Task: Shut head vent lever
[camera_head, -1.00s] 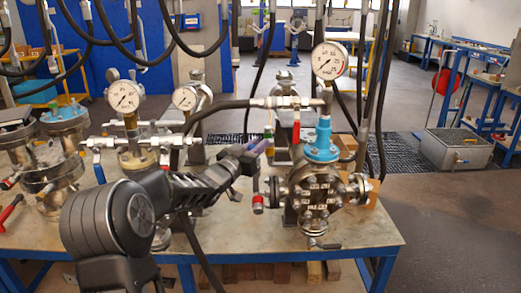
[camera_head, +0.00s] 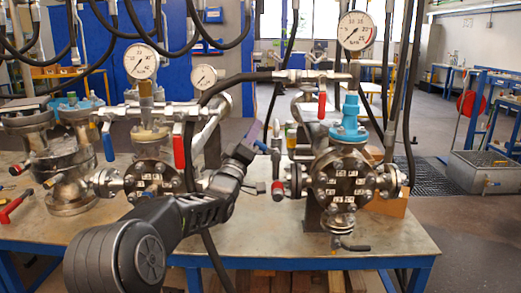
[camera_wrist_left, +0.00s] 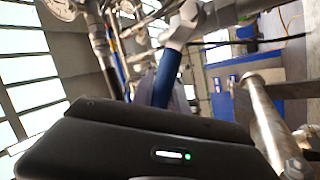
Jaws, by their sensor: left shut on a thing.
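My left gripper (camera_head: 259,141) reaches in from the left, with its fingertips at a small blue lever (camera_head: 276,136) at the left side of the front right vessel (camera_head: 342,178). In the left wrist view the blue lever (camera_wrist_left: 167,78) stands between the fingers, below a pale metal valve body (camera_wrist_left: 183,24). The gripper is shut on this lever; the exact contact is partly hidden by the dark gripper body. Which lever is the head vent is not marked. My right gripper is not in view.
A red lever (camera_head: 322,105) hangs from the pipe left of the large gauge (camera_head: 356,31). A red-tipped side valve (camera_head: 278,189) sits below the gripper. Another vessel (camera_head: 152,172) stands left, with blue and red levers. Black hoses hang overhead. The bench front (camera_head: 300,247) is mostly bare.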

